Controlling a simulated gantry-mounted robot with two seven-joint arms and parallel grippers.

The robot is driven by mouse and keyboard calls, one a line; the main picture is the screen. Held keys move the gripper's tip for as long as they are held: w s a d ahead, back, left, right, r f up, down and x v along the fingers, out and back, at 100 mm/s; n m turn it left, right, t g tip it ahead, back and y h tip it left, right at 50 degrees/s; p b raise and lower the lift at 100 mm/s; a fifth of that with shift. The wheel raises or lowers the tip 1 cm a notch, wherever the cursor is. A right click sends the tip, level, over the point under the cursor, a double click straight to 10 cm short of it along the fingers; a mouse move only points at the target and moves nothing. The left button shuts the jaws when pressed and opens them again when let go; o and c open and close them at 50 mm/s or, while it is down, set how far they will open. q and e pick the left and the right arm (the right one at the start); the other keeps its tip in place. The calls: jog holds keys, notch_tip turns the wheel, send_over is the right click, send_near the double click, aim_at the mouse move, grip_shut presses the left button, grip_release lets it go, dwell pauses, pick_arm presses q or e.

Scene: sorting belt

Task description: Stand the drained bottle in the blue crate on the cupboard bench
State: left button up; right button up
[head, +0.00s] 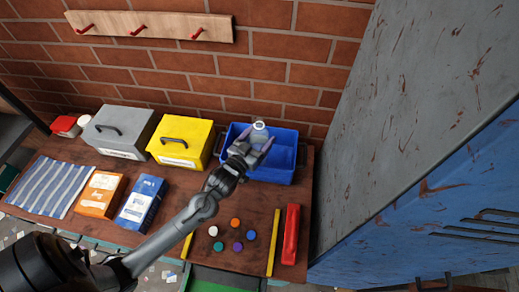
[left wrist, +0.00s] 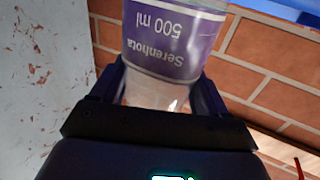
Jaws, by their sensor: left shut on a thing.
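My left gripper (head: 254,150) is shut on a bottle (head: 260,127) and holds it over the blue crate (head: 272,178) at the back of the wooden bench. From above, the bottle shows mainly its pale round top between the fingers. In the left wrist view the bottle (left wrist: 175,40) is clear, with a purple label reading "Serenhota 500 ml", upside down in that picture. The dark fingers (left wrist: 165,95) are on both sides of it. The bottle's lower end is hidden in the head view, so I cannot tell whether it touches the crate floor. My right gripper is not in view.
A yellow box (head: 182,138) stands left of the crate, with a grey box (head: 118,128) beyond. Orange (head: 101,193) and blue packets (head: 141,203), coloured discs (head: 237,246) and a red bar (head: 291,234) lie in front. A tall grey-blue cupboard (head: 400,130) closes the right side.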

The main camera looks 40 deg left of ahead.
aim_at(259, 147)
pick_arm(q)
jog(key=shift+f+b, duration=0.45)
jog(key=shift+f, duration=2.2)
jog(key=o, duration=1.7)
